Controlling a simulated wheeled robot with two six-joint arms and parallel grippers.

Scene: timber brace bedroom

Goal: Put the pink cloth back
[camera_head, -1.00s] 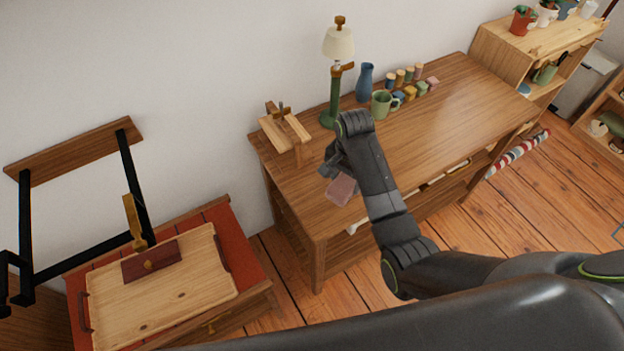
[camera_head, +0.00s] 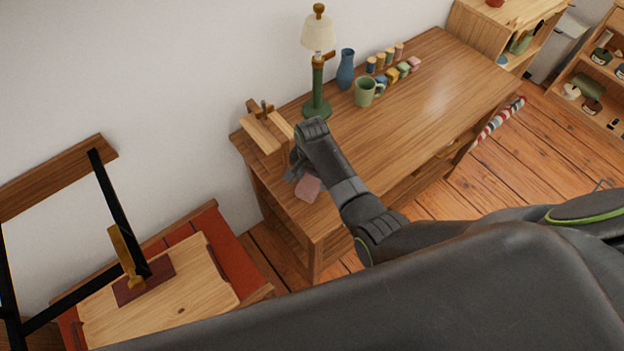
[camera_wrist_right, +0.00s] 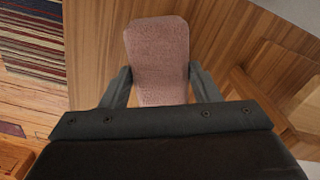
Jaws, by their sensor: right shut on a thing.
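The pink cloth (camera_head: 309,188) is a small flat pink piece at the near left end of the wooden desk. My right gripper (camera_head: 296,172) is over that end of the desk, with its arm coming in from the right. In the right wrist view the pink cloth (camera_wrist_right: 158,60) stands out between the two fingers of my right gripper (camera_wrist_right: 159,92), which are shut on it. Whether the cloth touches the desk top (camera_head: 400,120) is hard to tell. My left gripper does not show.
A wooden stand (camera_head: 265,130), a lamp (camera_head: 318,60), a blue vase (camera_head: 346,70), a green mug (camera_head: 366,92) and several small coloured blocks (camera_head: 392,74) stand along the back of the desk. A wooden tray (camera_head: 190,290) lies at lower left. The desk's right half is clear.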

